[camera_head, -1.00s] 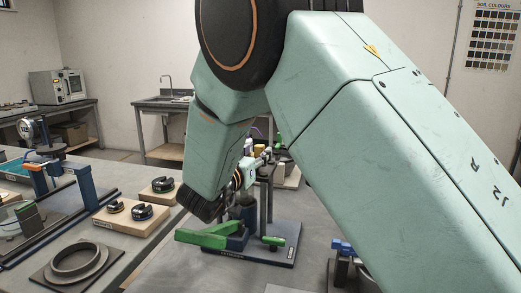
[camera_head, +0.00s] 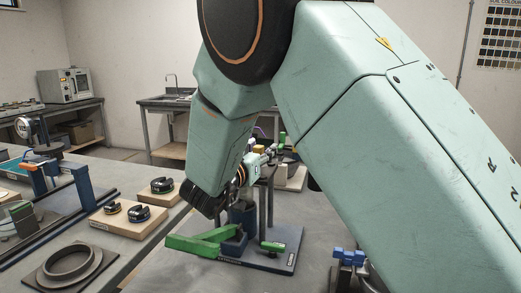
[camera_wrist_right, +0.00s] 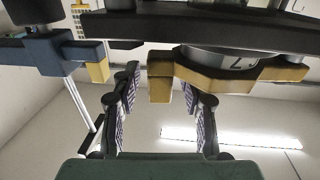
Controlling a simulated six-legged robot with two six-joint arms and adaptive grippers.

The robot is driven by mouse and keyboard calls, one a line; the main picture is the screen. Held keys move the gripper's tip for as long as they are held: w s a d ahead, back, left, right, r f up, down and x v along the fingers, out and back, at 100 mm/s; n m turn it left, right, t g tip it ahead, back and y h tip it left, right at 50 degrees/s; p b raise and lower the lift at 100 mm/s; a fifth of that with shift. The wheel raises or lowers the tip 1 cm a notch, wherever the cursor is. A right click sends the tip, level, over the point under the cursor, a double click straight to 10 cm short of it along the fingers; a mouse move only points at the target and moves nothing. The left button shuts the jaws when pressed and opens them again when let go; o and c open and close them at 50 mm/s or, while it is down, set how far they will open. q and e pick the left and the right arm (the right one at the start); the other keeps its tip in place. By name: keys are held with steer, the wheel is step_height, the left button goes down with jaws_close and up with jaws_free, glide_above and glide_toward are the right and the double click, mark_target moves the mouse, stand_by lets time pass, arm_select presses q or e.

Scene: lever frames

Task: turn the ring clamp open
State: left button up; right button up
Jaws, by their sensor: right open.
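In the wrist view, a yellow band (camera_wrist_right: 235,80) runs around the underside of a grey round part and appears to be the ring clamp. A square yellow lug (camera_wrist_right: 160,85) hangs down beside it. My right gripper (camera_wrist_right: 160,92) is open, with one finger on each side of the lug; I cannot tell whether they touch it. In the head view, my right gripper (camera_head: 270,157) is small and partly hidden behind my own forearm, near a post of the bench fixture. The clamp is not clear there. My left gripper is not in view.
A green lever (camera_head: 195,243) sticks out left from a fixture on a dark blue base plate (camera_head: 270,262). Wooden blocks (camera_head: 128,222) with dark rings and a grey flanged ring (camera_head: 68,262) lie to the left. A blue-topped part (camera_head: 350,257) stands at the right.

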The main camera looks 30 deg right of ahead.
steer(key=shift+w+f, duration=0.1)
steer(key=shift+a, duration=0.1)
steer(key=shift+c, duration=0.7)
steer(key=shift+s+a+r, duration=0.2)
steer(key=shift+s+r, duration=0.15)
steer(key=shift+s, duration=0.05)
steer(key=c, duration=0.3)
steer(key=shift+c, duration=0.7)
steer(key=shift+w+d+f, duration=0.1)
steer(key=shift+w+f, duration=0.1)
steer(key=c, duration=0.3)
steer(key=shift+s, duration=0.1)
jaws_close()
